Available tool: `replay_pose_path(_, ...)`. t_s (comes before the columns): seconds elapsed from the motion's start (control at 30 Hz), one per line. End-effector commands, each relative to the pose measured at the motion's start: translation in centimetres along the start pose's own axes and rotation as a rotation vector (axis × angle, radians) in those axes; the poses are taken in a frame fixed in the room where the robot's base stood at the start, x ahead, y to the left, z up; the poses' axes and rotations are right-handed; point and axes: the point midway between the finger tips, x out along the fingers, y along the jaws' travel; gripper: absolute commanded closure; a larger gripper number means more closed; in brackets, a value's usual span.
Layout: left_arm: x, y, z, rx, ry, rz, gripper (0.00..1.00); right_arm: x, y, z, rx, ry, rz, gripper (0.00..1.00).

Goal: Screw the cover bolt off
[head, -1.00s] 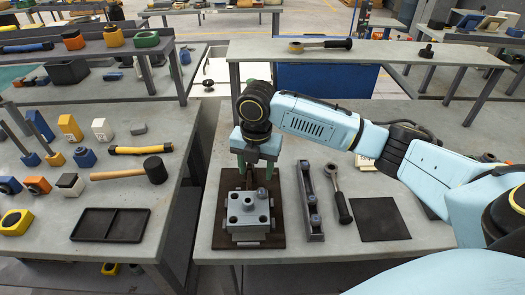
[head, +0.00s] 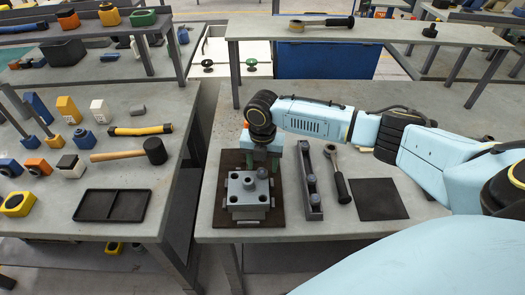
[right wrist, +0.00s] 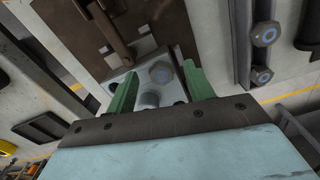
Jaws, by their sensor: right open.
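A grey block with a square cover (head: 247,190) stands on a dark mat (head: 273,215) on the right-hand table. A grey cover bolt (head: 262,173) stands up at the cover's far right corner. My right gripper (head: 262,163) is open, just behind and above that corner. In the right wrist view its green fingers (right wrist: 160,88) are apart on either side of a blue-centred bolt head (right wrist: 160,72) and a grey round post (right wrist: 150,99). Nothing is visibly clamped; whether the fingers touch the bolt I cannot tell. My left gripper is out of view.
A narrow grey rack (head: 315,212) holding bolts stands right of the mat. A ratchet wrench (head: 339,180) and a dark square pad (head: 378,199) lie further right. A mallet (head: 150,152) and a black tray (head: 112,205) are on the left table, across a gap.

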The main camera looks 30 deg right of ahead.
Motion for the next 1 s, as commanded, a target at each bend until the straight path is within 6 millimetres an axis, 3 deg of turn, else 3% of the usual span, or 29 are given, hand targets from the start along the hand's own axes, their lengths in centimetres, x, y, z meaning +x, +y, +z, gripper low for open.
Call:
replay_pose_path(0.2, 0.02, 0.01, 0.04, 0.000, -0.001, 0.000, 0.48, 1.31, 0.03, -0.04, -0.001, -0.001, 0.000, 0.47)
replay_pose_path(0.47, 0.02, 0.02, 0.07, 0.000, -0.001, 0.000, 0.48, 1.37, 0.02, -0.02, -0.001, -0.001, 0.000, 0.47)
replay_pose_path(0.87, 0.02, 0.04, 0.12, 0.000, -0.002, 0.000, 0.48, 1.33, 0.01, -0.01, 0.000, -0.001, 0.001, 0.99)
replay_pose_path(0.9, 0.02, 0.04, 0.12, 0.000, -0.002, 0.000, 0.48, 1.33, 0.01, 0.00, 0.000, -0.001, 0.001, 0.78)
replay_pose_path(1.0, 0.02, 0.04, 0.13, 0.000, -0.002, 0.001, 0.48, 1.33, 0.01, 0.00, 0.000, -0.001, 0.001, 0.91)
